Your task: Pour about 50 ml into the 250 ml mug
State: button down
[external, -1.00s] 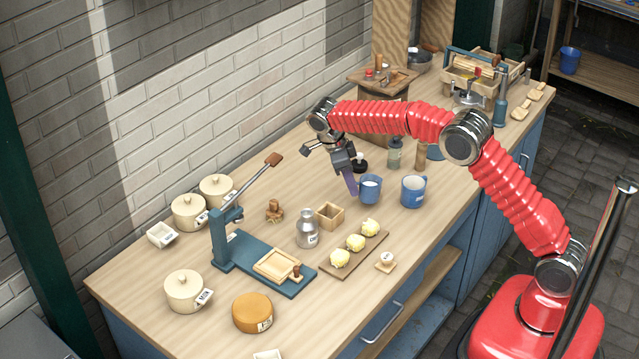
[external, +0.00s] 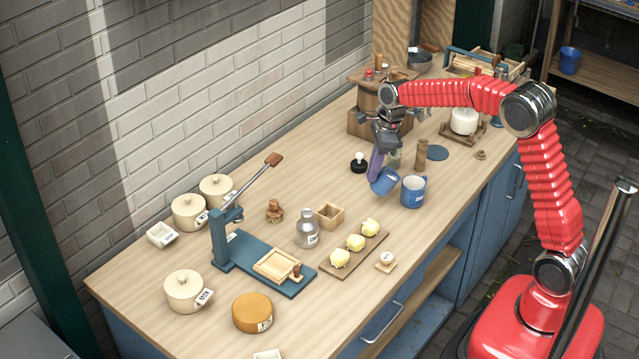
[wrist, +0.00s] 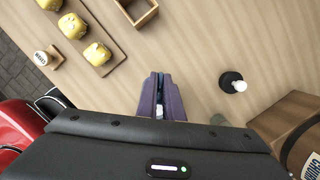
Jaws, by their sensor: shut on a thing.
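My gripper (external: 378,168), with purple fingers, is shut on a small blue mug (external: 386,182) and holds it just above the table. The held mug is tilted, its upper side leaning toward the right. A second blue mug (external: 413,191) with a white label stands upright on the table just right of it; the label is too small to read. The two mugs are very close, and I cannot tell whether they touch. No stream of liquid shows. In the wrist view, the fingers (wrist: 158,100) hide most of the held mug.
A black-and-white stopper-like object (external: 359,164) stands left of the mugs. A wooden cylinder (external: 421,155) and a blue disc (external: 437,153) are behind them. A metal can (external: 307,228) and a board (external: 372,240) with yellow lumps are in front. A wooden churn box (wrist: 295,125) stands at the back.

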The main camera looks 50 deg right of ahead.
jog(key=shift+s+d+r+t+y, duration=0.3)
jog(key=shift+s+d+r+y, duration=0.1)
jog(key=shift+s+d, duration=0.1)
jog(key=shift+s+d+r, duration=0.1)
jog(key=shift+s+d+r+t+y+p, duration=0.5)
jog(key=shift+r+t+y+p, duration=0.1)
jog(key=shift+t+y+p, duration=0.15)
jog(key=shift+s+d+r+t+y+p, duration=0.4)
jog(key=shift+r+t+y+p, duration=0.05)
jog(key=shift+t+y+p, duration=0.25)
jog(key=shift+s+d+r+t+y+p, duration=0.35)
jog(key=shift+s+r+t+y+p, duration=0.1)
jog(key=shift+t+y+p, duration=0.15)
dwell(1.8)
jog(key=shift+w+a+f+g+h, duration=0.45)
jog(key=shift+f+g+h, duration=0.1)
jog(key=shift+g+h, duration=0.2)
jog(key=shift+w+a+f+g+h, duration=0.35)
jog(key=shift+w+f+g+h, duration=0.15)
jog(key=shift+g+h, duration=0.15)
